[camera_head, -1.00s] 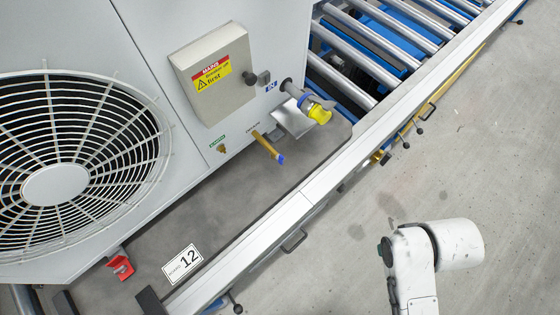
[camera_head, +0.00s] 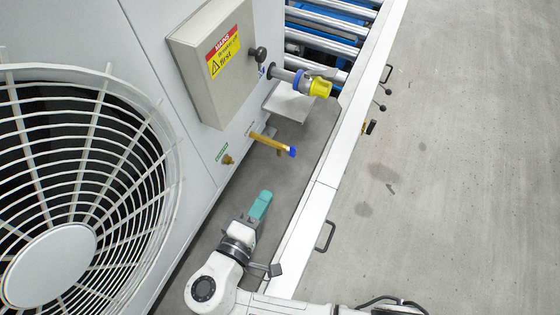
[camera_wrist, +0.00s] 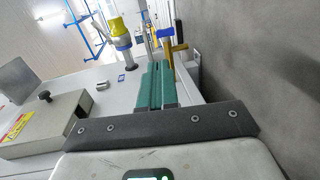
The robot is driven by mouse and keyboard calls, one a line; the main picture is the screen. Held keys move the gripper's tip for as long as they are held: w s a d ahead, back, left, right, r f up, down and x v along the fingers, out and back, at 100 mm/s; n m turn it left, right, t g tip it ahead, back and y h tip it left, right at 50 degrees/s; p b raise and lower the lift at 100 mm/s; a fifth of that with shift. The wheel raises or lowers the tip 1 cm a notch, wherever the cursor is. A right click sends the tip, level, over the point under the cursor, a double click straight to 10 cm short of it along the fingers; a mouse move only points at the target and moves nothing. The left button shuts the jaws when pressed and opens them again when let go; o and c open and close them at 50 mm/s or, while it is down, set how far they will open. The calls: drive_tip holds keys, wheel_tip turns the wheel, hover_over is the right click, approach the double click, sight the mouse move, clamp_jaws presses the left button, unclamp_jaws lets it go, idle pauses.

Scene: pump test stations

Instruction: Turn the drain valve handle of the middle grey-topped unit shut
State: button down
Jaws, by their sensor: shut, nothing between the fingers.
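The grey-white unit (camera_head: 215,148) stands on a grey bench, with its top out of view. A brass drain-like fitting (camera_head: 268,141) with a blue tip (camera_head: 292,151) sticks out low from its side. In the wrist view a brass part (camera_wrist: 169,48) with a blue piece (camera_wrist: 164,32) lies just beyond my fingertips. Which part is the handle, and how far it is turned, I cannot tell. My gripper (camera_head: 264,196) has teal fingers, shut and empty. It is over the bench, below the brass fitting in the head view and apart from it. It also shows in the wrist view (camera_wrist: 155,66).
A box with a warning label (camera_head: 212,62) and a yellow-and-blue connector (camera_head: 300,82) jut out above the fitting. A small brass stub (camera_head: 228,159) is to its left. The fan grille (camera_head: 85,190) fills the left. The bench's white rail (camera_head: 318,205) borders open floor.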

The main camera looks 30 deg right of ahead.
sight(294, 151)
drive_tip(key=p+x, duration=0.1)
drive_tip(key=x, duration=1.2)
drive_tip(key=shift+w+d, duration=0.1)
drive_tip(key=shift+d, duration=0.2)
